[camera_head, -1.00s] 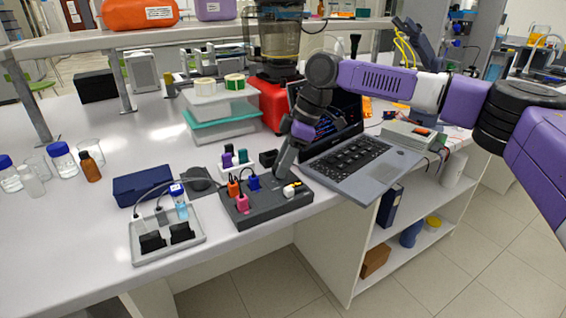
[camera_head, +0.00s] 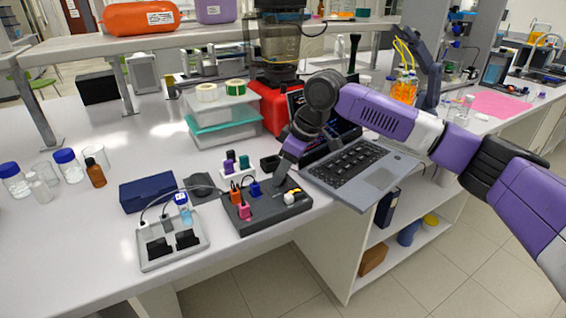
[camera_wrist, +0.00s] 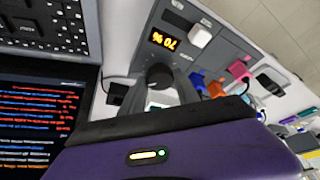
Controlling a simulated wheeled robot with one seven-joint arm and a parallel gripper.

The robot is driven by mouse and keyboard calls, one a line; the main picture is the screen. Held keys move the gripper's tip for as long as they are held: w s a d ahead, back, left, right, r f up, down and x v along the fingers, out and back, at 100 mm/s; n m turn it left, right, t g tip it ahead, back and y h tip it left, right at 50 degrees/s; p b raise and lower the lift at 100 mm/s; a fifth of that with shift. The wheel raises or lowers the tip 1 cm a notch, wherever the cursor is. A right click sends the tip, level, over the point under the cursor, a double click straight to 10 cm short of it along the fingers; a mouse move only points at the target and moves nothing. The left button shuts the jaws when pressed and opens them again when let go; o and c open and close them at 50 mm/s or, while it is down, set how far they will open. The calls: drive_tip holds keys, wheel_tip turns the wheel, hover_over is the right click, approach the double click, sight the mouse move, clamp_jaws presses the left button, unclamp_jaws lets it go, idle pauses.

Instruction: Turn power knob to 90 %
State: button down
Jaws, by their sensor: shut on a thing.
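The control box (camera_head: 270,218) is dark grey and lies on the bench front, left of the laptop. Its round dark power knob (camera_wrist: 160,76) shows in the wrist view between my fingertips. Beside the knob, a small display (camera_wrist: 163,41) appears upside down with yellow digits that read 70 %. My gripper (camera_wrist: 160,88) is shut on the knob, with one finger on each side. In the head view my gripper (camera_head: 281,171) comes down at the back of the box, where its fingers and wrist hide the knob.
The open laptop (camera_head: 358,170) stands close to the right of my gripper. Orange, pink and blue plugs with cables (camera_head: 244,211) sit in the box's left part. A grey tray (camera_head: 172,240) and a blue case (camera_head: 147,190) are further left. Floor is open in front.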

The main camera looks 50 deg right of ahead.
drive_tip(key=m+p, duration=0.1)
drive_tip(key=m+h+p, duration=0.1)
drive_tip(key=m+p, duration=0.1)
drive_tip(key=shift+a+r+m, duration=0.2)
drive_tip(key=shift+a+m, duration=0.05)
drive_tip(key=shift+m, duration=0.05)
drive_tip(key=m+p, duration=0.1)
drive_tip(key=p, duration=0.1)
drive_tip(key=m+h+p, duration=0.1)
drive_tip(key=m+p, duration=0.1)
drive_tip(key=p, duration=0.1)
drive_tip(key=shift+a+p, duration=0.25)
drive_tip(key=shift+p, duration=0.1)
drive_tip(key=m+h+p, duration=0.1)
drive_tip(key=m+p, duration=0.1)
drive_tip(key=p, duration=0.2)
drive_tip(key=shift+f+m+h, duration=0.1)
drive_tip(key=shift+m+h, duration=0.2)
drive_tip(key=shift+m, duration=0.1)
drive_tip(key=shift+d+f+m+g+h+p, duration=0.15)
drive_tip(key=shift+m+g+h+p, duration=0.15)
drive_tip(key=shift+m+p, duration=0.65)
drive_tip(key=c, duration=0.9)
unclamp_jaws()
